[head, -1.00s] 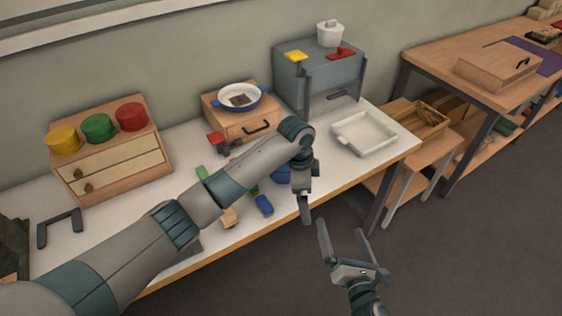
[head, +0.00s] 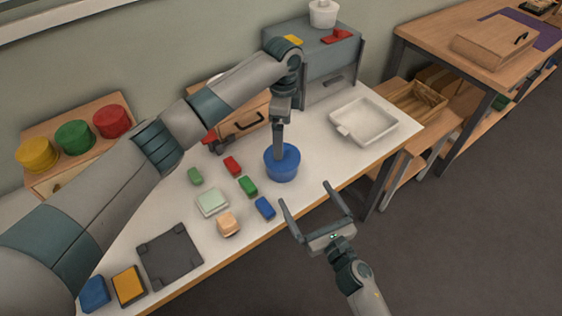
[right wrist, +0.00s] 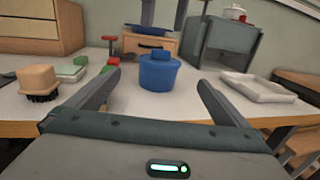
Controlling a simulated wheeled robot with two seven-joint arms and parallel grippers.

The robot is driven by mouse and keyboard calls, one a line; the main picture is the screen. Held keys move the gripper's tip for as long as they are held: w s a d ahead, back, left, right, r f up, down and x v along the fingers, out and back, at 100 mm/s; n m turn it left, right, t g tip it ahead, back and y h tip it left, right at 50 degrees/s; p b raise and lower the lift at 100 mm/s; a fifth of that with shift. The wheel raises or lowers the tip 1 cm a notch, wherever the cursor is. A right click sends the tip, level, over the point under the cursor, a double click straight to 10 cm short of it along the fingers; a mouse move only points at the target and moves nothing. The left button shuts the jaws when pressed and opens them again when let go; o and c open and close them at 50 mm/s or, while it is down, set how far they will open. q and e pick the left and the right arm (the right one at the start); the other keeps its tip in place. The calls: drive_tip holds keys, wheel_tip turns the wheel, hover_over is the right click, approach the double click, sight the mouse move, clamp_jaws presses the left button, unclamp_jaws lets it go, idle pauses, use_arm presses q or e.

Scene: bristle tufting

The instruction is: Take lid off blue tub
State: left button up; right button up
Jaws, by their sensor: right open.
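The blue tub (head: 283,170) stands upright on the white table with its blue lid on. In the right wrist view, the tub (right wrist: 158,77) and its lid with a raised block handle (right wrist: 160,53) show clearly. My left gripper (head: 279,155) points straight down over the tub and hides part of the lid in the head view. In the right wrist view its two fingers (right wrist: 164,22) hang apart, above the lid and seemingly clear of it. My right gripper (head: 308,198) is open and empty at the table's front edge, facing the tub.
Small red, green and blue blocks (head: 248,187), a pale green block (head: 211,202) and a wooden brush (head: 228,225) lie left of the tub. A white tray (head: 388,140) is at right. A grey cabinet (head: 325,60) stands behind. Table between tub and tray is clear.

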sight(282, 164)
use_arm(q)
drive_tip(key=shift+w, duration=0.1)
use_arm(e)
drive_tip(key=x, duration=1.7)
drive_tip(key=shift+w+a, duration=0.15)
drive_tip(key=shift+w, duration=0.1)
